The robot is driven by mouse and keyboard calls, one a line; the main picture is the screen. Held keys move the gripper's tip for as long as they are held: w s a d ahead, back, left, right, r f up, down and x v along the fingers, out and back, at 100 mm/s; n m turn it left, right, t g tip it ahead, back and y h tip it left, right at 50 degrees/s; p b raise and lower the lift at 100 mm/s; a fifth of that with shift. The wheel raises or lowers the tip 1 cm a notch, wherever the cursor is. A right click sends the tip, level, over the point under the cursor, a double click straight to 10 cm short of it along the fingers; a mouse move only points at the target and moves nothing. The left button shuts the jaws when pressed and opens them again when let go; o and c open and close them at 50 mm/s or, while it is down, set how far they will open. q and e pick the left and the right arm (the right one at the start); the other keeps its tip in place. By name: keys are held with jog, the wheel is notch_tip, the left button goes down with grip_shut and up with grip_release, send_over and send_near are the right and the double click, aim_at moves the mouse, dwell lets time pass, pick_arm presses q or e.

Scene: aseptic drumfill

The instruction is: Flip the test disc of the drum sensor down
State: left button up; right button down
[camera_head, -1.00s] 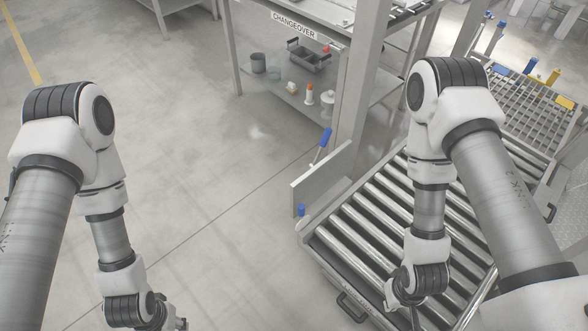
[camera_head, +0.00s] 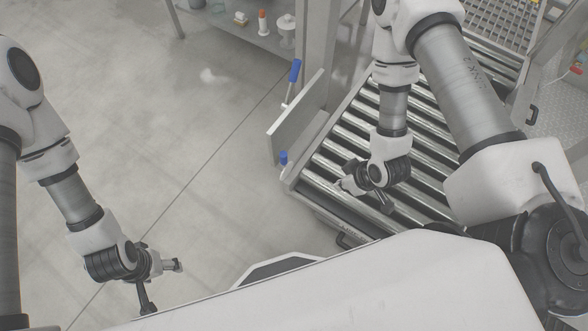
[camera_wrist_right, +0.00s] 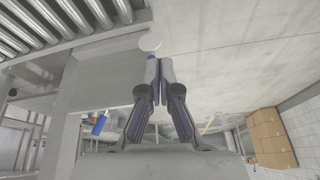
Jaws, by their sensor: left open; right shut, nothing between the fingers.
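A pale round disc (camera_wrist_right: 150,43), which looks like the test disc, shows just beyond my right fingertips in the right wrist view. A blue knob (camera_wrist_right: 151,57) sits close by it, partly hidden by the fingers. In the head view a blue cap (camera_head: 283,157) stands at the conveyor's near left corner; the disc cannot be made out there. My right gripper (camera_head: 345,184) is shut and empty over the conveyor's near left end, right of the blue cap. It also shows in the right wrist view (camera_wrist_right: 158,66). My left gripper (camera_head: 175,265) is open and empty above the floor.
The roller conveyor (camera_head: 345,143) lies under my right arm. An upright grey plate (camera_head: 297,115) stands at its left edge, with a blue-handled lever (camera_head: 294,72) behind. A shelf with small items (camera_head: 263,22) is at the back. The floor at left is clear.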

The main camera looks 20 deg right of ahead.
jog(key=w+f+n+t+y+b, duration=0.35)
jog(key=w+f+n+b, duration=0.45)
jog(key=f, duration=0.5)
jog(key=n+t+y+b, duration=0.65)
jog(key=n+b, duration=0.75)
jog(key=b, duration=0.9)
send_near(284, 166)
jog(key=w+a+r+g+y, duration=0.1)
jog(key=w+a+r+g, duration=0.15)
jog(key=w+r, duration=0.25)
pick_arm(q)
notch_tip(284, 166, down, 35)
jog(key=shift+p, duration=0.3)
pick_arm(e)
jog(key=shift+w+a+r+t, duration=0.1)
jog(key=shift+a+t, duration=0.25)
jog(key=shift+a, duration=0.2)
pick_arm(q)
jog(key=shift+r, duration=0.15)
